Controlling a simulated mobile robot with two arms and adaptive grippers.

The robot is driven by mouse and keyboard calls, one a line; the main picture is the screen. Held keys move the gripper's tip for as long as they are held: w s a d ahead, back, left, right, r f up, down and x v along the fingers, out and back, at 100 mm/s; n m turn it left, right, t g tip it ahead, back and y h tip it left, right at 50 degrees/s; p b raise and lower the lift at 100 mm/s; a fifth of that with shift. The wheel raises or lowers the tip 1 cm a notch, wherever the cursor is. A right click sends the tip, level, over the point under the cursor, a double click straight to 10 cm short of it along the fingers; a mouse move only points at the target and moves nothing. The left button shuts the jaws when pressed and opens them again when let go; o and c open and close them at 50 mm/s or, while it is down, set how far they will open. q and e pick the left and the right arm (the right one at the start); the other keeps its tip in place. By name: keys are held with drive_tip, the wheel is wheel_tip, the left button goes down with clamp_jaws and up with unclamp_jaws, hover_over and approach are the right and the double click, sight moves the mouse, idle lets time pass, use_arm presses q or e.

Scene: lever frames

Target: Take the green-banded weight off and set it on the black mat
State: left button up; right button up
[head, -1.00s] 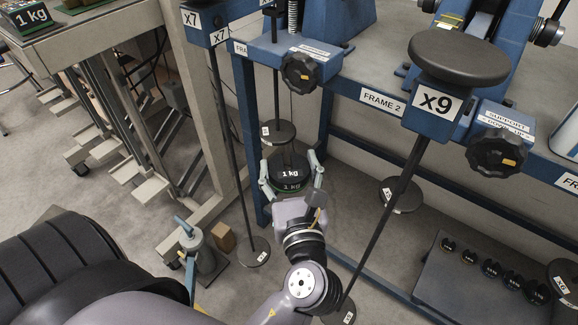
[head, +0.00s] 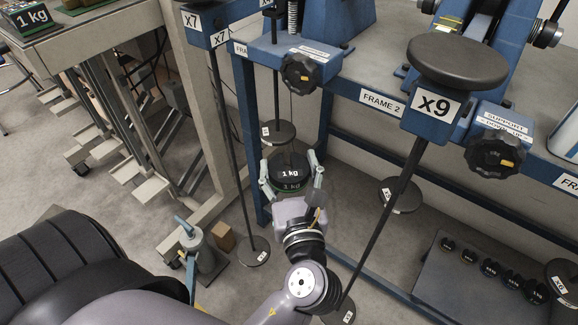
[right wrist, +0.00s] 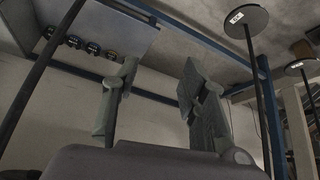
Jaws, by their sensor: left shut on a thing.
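The green-banded weight (head: 291,187), a dark disc marked 1 kg in green, is low beside the blue frame in the head view. A black weight (head: 290,172) marked 1 kg in white sits right on top of it. My left gripper (head: 292,178) is shut around the green-banded weight, one finger on each side; its palm hides the near lower part. My right gripper (right wrist: 155,90) shows in the right wrist view, its fingers apart with nothing between them. I cannot pick out the black mat with certainty.
A hanger disc (head: 278,132) is just above the weights. Long rods with discs hang left (head: 254,252) and right (head: 401,197). The blue frame rail (head: 383,103) runs behind. A dark board (head: 455,285) with several small weights is at lower right.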

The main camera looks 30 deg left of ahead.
sight(294, 189)
use_arm(q)
drive_tip(key=shift+r+p, duration=0.4)
drive_tip(key=shift+p, duration=0.2)
use_arm(e)
drive_tip(key=shift+s+d+f+g+h, duration=0.15)
drive_tip(key=shift+s+d+g, duration=0.2)
drive_tip(key=shift+s, duration=0.45)
drive_tip(key=shift+s+d+f+g+h, duration=0.15)
drive_tip(key=shift+s+g, duration=0.3)
drive_tip(key=shift+s, duration=0.3)
drive_tip(key=shift+s+d+f+g, duration=0.1)
drive_tip(key=shift+s+d+g, duration=0.25)
drive_tip(key=shift+s, duration=0.45)
drive_tip(key=shift+a, duration=0.1)
use_arm(q)
drive_tip(key=shift+p+v, duration=0.7)
drive_tip(key=shift+v, duration=1.9)
drive_tip(key=shift+p+v, duration=0.3)
drive_tip(key=shift+v, duration=0.75)
use_arm(e)
drive_tip(key=shift+w, duration=0.35)
drive_tip(key=shift+w, duration=0.1)
